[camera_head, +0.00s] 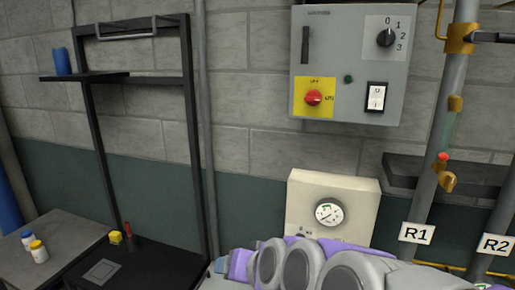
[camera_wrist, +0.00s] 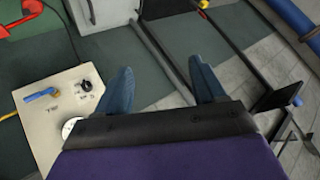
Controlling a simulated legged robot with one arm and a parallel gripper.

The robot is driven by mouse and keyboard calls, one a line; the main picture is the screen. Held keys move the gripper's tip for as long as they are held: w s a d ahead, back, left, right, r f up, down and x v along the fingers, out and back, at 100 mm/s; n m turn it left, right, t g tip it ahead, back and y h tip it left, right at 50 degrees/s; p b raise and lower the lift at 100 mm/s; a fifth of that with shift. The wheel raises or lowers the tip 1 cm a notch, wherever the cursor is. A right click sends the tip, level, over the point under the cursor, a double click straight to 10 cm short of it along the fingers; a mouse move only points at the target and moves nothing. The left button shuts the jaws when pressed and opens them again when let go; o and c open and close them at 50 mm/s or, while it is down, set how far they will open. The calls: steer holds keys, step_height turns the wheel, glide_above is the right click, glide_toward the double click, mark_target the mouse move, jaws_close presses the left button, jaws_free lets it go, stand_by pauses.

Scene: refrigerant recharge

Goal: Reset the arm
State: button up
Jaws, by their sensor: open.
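My gripper (camera_wrist: 160,88) is open and empty in the wrist view, its two dark blue fingers spread apart with green and grey floor or wall surfaces beyond them. In the head view my purple and grey arm lies folded across the bottom edge, in front of a beige box with a round gauge (camera_head: 330,212). My fingertips cannot be made out clearly there. The beige box (camera_wrist: 40,122) also shows left of my gripper in the wrist view, with a blue handle and a black knob on top. The fingers appear apart from it.
A grey control panel (camera_head: 351,68) with a red knob, black dial and white switch hangs on the block wall. A black rack (camera_head: 190,130) and a table with small bottles (camera_head: 38,252) are at left.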

steer(key=s+d+f+g+h+b, duration=0.1)
steer(key=s+d+f+g+h, duration=0.1)
steer(key=s+d+f, duration=0.3)
steer(key=s+d+f+g+h+b, duration=0.1)
steer(key=s+d+f+g, duration=0.3)
steer(key=s, duration=0.7)
steer(key=s+d+f+g+h+b, duration=0.1)
steer(key=s+d+f+g+h, duration=0.1)
steer(key=s+d+f, duration=0.6)
steer(key=shift+s+d+g+h, duration=0.35)
steer(key=shift+s+g, duration=0.2)
steer(key=shift+g, duration=0.25)
steer(key=shift+c, duration=0.3)
stand_by(0.4)
